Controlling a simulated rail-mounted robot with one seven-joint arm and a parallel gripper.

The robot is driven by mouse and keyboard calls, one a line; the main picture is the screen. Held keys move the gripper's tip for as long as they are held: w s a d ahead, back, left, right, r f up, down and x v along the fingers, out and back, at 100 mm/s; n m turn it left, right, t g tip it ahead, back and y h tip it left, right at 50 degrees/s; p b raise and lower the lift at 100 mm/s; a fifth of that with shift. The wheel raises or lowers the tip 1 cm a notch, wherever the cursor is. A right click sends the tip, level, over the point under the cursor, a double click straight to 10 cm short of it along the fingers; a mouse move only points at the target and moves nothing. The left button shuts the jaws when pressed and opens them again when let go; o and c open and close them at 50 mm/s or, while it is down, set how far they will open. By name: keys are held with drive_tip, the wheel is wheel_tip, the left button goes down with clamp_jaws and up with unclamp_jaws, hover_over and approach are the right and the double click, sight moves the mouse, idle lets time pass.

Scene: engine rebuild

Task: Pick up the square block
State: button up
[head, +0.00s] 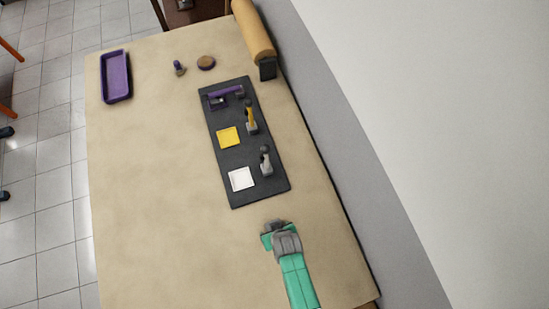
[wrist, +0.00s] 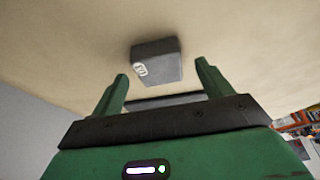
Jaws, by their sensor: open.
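A dark grey block (wrist: 156,62) with a round white mark shows in the wrist view on the tan surface. It lies beyond my fingertips, roughly between them in the picture, and looks apart from both. I cannot tell surely that it is the square block. My gripper (wrist: 162,75) is open and empty, with one green finger on each side. In the head view my gripper (head: 270,236) is over the near right part of the table, below the dark board. A small dark grey shape (head: 278,223) shows at its far side, partly hidden by the arm.
The tan table (head: 150,190) is clear on its left and near side. The dark board (head: 238,184) carries a yellow square (head: 228,137), a white square (head: 241,179) and several upright parts. A purple tray (head: 116,76), two small round parts and a tan roll (head: 253,28) are farther back.

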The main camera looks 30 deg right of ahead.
drive_tip(key=shift+x, duration=0.85)
drive_tip(key=c, duration=1.2)
drive_tip(key=shift+c, duration=0.2)
drive_tip(key=shift+r, duration=0.15)
drive_tip(key=shift+r, duration=0.25)
drive_tip(key=v, duration=0.3)
drive_tip(key=shift+w, duration=0.15)
drive_tip(key=s+a, duration=0.1)
drive_tip(key=s, duration=0.3)
drive_tip(key=s+a, duration=0.1)
drive_tip(key=s, duration=0.4)
drive_tip(key=s+a+r, duration=0.1)
drive_tip(key=s, duration=0.3)
drive_tip(key=shift+s+a+r, duration=0.1)
drive_tip(key=shift+s+a, duration=0.1)
drive_tip(key=shift+s+a+r+b, duration=0.2)
drive_tip(key=shift+s+b, duration=0.1)
drive_tip(key=shift+s, duration=0.35)
